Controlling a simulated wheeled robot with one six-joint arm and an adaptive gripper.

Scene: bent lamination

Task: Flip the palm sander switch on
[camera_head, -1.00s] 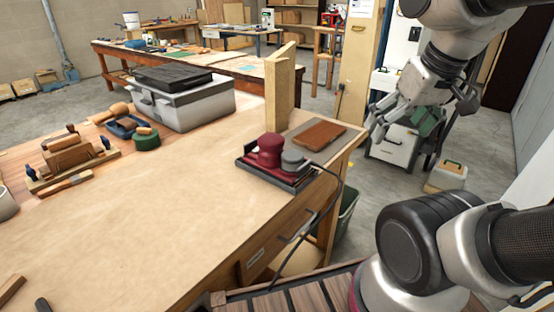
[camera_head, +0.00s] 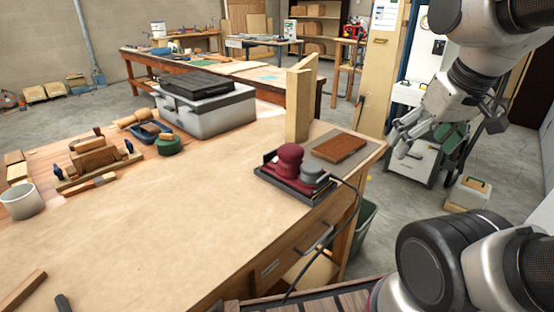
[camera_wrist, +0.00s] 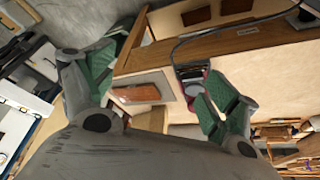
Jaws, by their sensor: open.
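The palm sander (camera_head: 289,163) is dark red with a grey part at its right side. It sits on a dark tray (camera_head: 268,172) near the right end of the workbench, with a black cable running off the front edge. Its switch is too small to make out. My gripper (camera_head: 402,138) is open and empty, up in the air to the right of the bench, apart from the sander. In the wrist view my gripper (camera_wrist: 158,95) shows two spread fingers with green pads; the sander (camera_wrist: 188,95) shows beyond, partly hidden by the right finger.
A brown wood block (camera_head: 340,148) lies on a grey mat behind the sander. An upright wooden piece (camera_head: 299,105) stands near the back edge. A grey toolbox (camera_head: 205,108) and hand tools stand further left. The bench's middle (camera_head: 170,215) is clear.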

